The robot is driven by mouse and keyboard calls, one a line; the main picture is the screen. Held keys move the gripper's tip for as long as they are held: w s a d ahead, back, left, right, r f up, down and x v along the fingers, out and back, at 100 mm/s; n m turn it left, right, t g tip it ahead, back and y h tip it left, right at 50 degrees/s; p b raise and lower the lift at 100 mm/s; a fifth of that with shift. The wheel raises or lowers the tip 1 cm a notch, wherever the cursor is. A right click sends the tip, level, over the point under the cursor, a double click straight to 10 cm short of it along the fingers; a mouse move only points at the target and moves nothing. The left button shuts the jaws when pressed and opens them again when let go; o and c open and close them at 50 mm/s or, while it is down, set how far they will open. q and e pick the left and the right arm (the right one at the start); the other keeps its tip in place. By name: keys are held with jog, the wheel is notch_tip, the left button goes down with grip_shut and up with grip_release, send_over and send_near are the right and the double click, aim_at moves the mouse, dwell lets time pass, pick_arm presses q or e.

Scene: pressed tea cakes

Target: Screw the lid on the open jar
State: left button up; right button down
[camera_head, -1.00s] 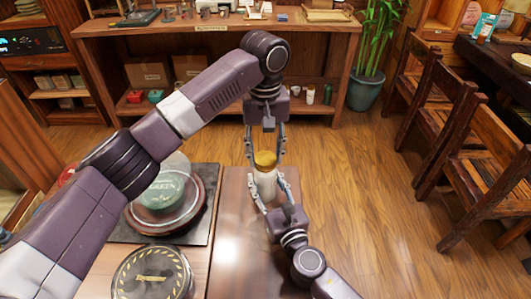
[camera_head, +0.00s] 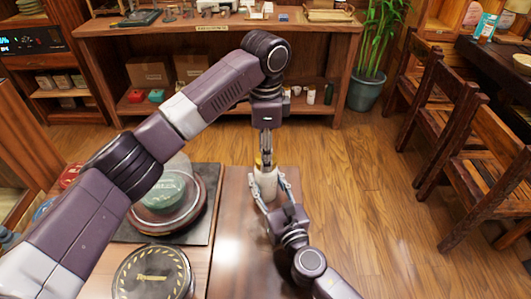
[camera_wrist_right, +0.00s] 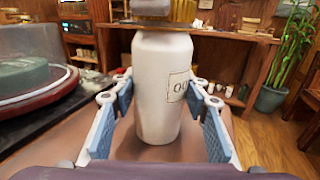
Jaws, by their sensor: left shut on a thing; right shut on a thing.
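A white jar (camera_head: 264,184) stands upright at the table's far end. It fills the middle of the right wrist view (camera_wrist_right: 160,90), with a printed label on its side. My right gripper (camera_head: 269,192) is shut around the jar's body, one finger on each side. A golden-brown lid (camera_head: 258,161) sits at the jar's mouth. My left gripper (camera_head: 266,156) reaches down from above and is shut on the lid, its fingers seen edge-on. They partly hide the lid. I cannot tell how tightly the lid sits.
A glass-domed green tea cake stand (camera_head: 163,198) is on a dark mat left of the jar. A round black disc with yellow marks (camera_head: 152,274) lies nearer. The table (camera_head: 236,235) is bare in front of the jar. Wooden chairs (camera_head: 487,155) stand right.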

pick_arm(q)
jog(key=m, duration=0.6)
jog(key=shift+w+m, duration=0.1)
jog(key=shift+m, duration=0.2)
jog(key=m, duration=0.4)
jog(key=shift+m, duration=0.4)
jog(key=m, duration=0.4)
jog(key=shift+m, duration=0.4)
jog(key=m, duration=0.4)
jog(key=shift+d+m, duration=0.1)
jog(key=shift+m, duration=0.3)
jog(key=o, duration=0.8)
notch_tip(320, 180, up, 12)
